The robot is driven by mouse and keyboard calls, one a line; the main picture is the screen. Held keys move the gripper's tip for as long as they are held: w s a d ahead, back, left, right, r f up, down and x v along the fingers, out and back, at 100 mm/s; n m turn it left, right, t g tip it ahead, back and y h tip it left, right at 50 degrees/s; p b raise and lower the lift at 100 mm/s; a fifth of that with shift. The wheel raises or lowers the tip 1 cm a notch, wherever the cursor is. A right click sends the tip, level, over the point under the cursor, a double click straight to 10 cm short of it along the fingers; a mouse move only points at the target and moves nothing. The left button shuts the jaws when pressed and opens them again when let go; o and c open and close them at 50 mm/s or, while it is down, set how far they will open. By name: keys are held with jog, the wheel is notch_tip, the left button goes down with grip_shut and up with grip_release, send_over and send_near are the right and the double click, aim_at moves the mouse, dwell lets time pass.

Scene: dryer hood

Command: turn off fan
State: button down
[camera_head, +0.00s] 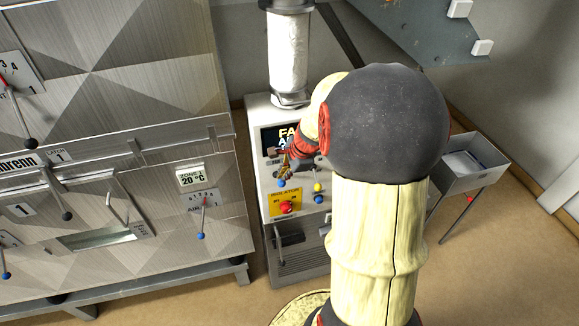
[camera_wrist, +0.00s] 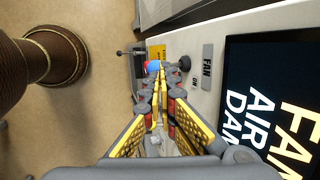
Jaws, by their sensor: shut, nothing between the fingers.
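The fan control cabinet (camera_head: 259,130) stands at the middle of the head view, with a dark display (camera_head: 270,137) at its top. In the wrist view the display (camera_wrist: 270,100) is at the right, beside a FAN label plate (camera_wrist: 207,68) and an ON mark (camera_wrist: 194,81). A black knob (camera_wrist: 184,63) sticks out beside the plate. A blue knob (camera_wrist: 152,67) is just beyond my fingertips; I cannot tell whether they touch it. My gripper (camera_head: 285,168) is shut and empty in front of the panel, and it also shows in the wrist view (camera_wrist: 160,75). My arm hides part of the cabinet.
A yellow isolation plate with a red button (camera_head: 286,207) is lower on the cabinet. Yellow (camera_head: 318,187) and blue (camera_head: 319,199) knobs are beside it. A large metal dryer hood (camera_head: 140,90) is close on the left. A grey tray (camera_head: 478,170) stands at the right.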

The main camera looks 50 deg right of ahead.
jog(key=shift+w+f, duration=0.25)
jog(key=shift+f, duration=0.3)
jog(key=shift+f+b, duration=0.15)
jog(key=shift+b, duration=0.25)
jog(key=shift+s+f+b, duration=0.1)
jog(key=shift+f+b, duration=0.05)
jog(key=shift+b, duration=0.25)
jog(key=shift+s+a+t+b, duration=0.15)
jog(key=shift+t+b, duration=0.15)
jog(key=shift+b, duration=0.5)
